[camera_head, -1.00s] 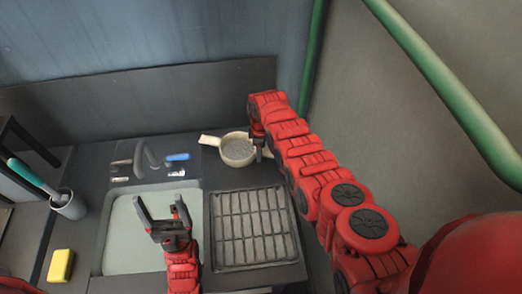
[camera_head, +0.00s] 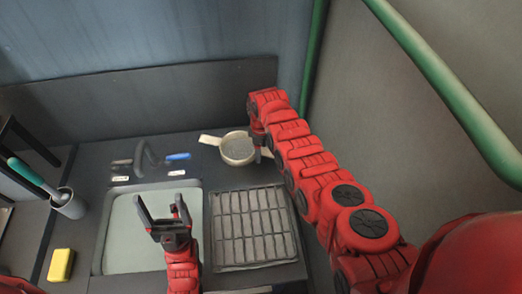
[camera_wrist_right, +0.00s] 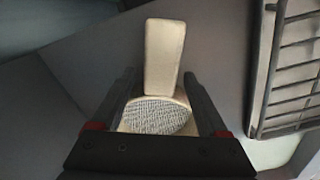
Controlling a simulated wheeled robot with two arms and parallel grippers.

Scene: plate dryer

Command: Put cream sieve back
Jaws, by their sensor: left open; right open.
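The cream sieve (camera_head: 238,152) rests on the dark counter behind the drying rack, its flat handle (camera_head: 209,140) pointing left. In the right wrist view the sieve's mesh (camera_wrist_right: 157,115) and handle (camera_wrist_right: 163,55) lie between and beyond the fingers. My right gripper (camera_wrist_right: 161,80) is open, with one finger on each side of the sieve; I cannot tell whether they touch it. In the head view its arm partly hides it at the sieve's right side. My left gripper (camera_head: 159,205) is open and empty above the sink basin.
The sink basin (camera_head: 130,245) is beside the ribbed drying rack (camera_head: 250,228). A tap (camera_head: 145,155) and blue-handled item (camera_head: 178,157) are behind the basin. A yellow sponge (camera_head: 60,265) and grey cup (camera_head: 69,205) with a brush stand left. The wall is close behind.

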